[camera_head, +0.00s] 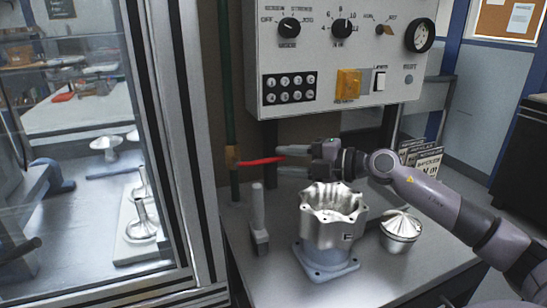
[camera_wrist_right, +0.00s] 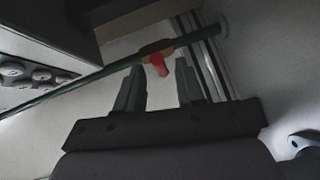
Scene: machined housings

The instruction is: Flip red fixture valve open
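The red valve lever (camera_head: 260,160) sticks out to the right from a brass valve body (camera_head: 232,157) on a vertical green pipe (camera_head: 229,90). The lever lies nearly level, across the pipe. My right gripper (camera_head: 281,160) points left at the lever's free end, its fingers apart above and below it. In the right wrist view the red lever (camera_wrist_right: 159,64) shows end-on between the tips of the two open fingers, with visible space on both sides. The brass valve body (camera_wrist_right: 154,49) and pipe (camera_wrist_right: 70,87) lie behind it. My left gripper is not in view.
A control panel (camera_head: 300,60) with knobs and buttons hangs above the gripper. On the metal table (camera_head: 385,285) below stand a machined housing (camera_head: 330,235), a domed silver part (camera_head: 401,228) and an upright grey tool (camera_head: 258,220). A framed glass enclosure (camera_head: 165,120) stands left of the pipe.

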